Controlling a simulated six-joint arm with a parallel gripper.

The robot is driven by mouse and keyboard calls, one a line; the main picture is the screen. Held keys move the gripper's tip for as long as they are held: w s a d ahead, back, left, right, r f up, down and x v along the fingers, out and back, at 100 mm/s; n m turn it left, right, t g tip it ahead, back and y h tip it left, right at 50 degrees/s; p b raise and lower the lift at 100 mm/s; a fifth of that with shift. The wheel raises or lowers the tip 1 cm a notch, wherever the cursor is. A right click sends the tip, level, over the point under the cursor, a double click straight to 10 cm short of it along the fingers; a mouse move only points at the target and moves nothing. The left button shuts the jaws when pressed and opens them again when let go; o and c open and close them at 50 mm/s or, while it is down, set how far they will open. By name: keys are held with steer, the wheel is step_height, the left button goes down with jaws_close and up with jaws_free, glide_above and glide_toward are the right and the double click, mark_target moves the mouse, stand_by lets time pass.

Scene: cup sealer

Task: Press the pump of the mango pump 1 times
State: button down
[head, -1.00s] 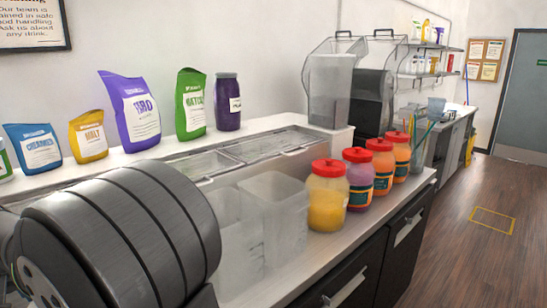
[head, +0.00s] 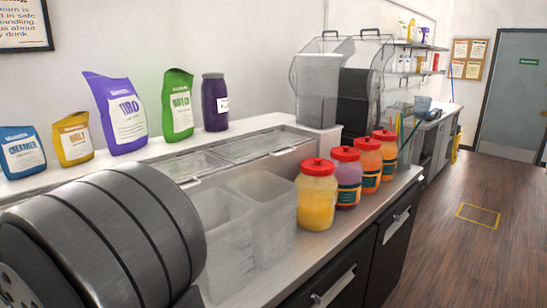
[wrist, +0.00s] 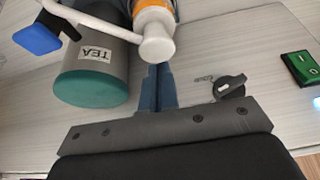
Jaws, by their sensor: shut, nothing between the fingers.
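In the wrist view a white pump (wrist: 156,28) stands at the top middle, on a bottle with an orange band (wrist: 152,4). I cannot read a mango label on it. My gripper (wrist: 157,70) shows as two dark blue fingers side by side, shut and empty. Its tips lie just below the rounded white pump part in the picture; whether they touch it I cannot tell. The bottle's lower body is hidden or out of frame. The head view shows neither the pump nor my gripper.
A grey TEA canister (wrist: 93,70) with a teal end is close left of the fingers, with a blue-handled tap (wrist: 38,38) above it. A black knob (wrist: 230,88) and a green-screened device (wrist: 302,68) are right. Red-lidded jars (head: 317,197) line the counter (head: 330,240).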

steer(key=shift+f, duration=0.1)
stand_by(0.5)
steer(key=shift+f, duration=1.65)
steer(key=shift+r, duration=1.75)
steer(key=shift+r, duration=3)
